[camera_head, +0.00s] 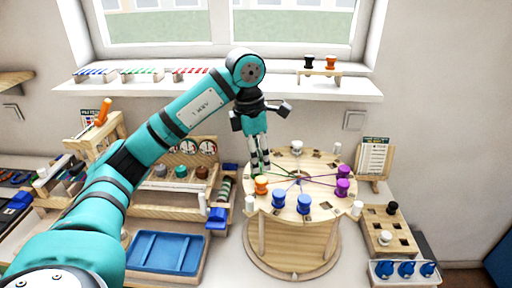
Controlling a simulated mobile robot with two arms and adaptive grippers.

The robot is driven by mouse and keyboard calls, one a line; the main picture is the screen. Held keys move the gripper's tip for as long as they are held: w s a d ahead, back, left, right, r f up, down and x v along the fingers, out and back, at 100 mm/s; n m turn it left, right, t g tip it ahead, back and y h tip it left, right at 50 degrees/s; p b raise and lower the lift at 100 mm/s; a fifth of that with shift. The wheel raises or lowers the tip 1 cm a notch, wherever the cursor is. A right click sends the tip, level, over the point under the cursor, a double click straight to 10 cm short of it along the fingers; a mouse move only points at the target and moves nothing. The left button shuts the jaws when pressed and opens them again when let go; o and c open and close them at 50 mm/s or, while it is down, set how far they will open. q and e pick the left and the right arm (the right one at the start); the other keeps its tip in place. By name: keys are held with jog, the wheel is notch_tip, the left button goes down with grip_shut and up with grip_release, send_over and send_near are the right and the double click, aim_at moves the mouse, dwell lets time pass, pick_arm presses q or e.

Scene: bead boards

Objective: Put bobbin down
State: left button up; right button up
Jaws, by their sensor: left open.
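A round wooden board (283,218) on a stand has square holes, and dark threads cross its top. An orange bobbin (261,184) stands upright near its left edge. Two blue bobbins (278,202) (304,204) stand along the front edge, two purple bobbins (342,187) (343,172) at the right, and a white one (297,148) at the back. My left gripper (260,171) points down just behind and above the orange bobbin. It is open, and I cannot tell whether its fingers touch that bobbin. My right gripper is out of view.
A blue tray (163,254) lies at the front left, beside wooden racks. A wooden block with holes (386,236) and a rack of blue bobbins (405,271) are at the right. Black and orange bobbins stand on a small sill stand (320,73).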

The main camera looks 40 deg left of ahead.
aim_at(256, 180)
pick_arm(q)
jog(key=shift+s+a+r+p, duration=0.1)
jog(key=shift+r+p, duration=0.05)
jog(key=shift+r, duration=0.85)
jog(key=shift+s+a+r+p, duration=0.1)
jog(key=shift+r+p, duration=0.05)
jog(key=shift+r, duration=0.8)
jog(key=shift+f, duration=0.1)
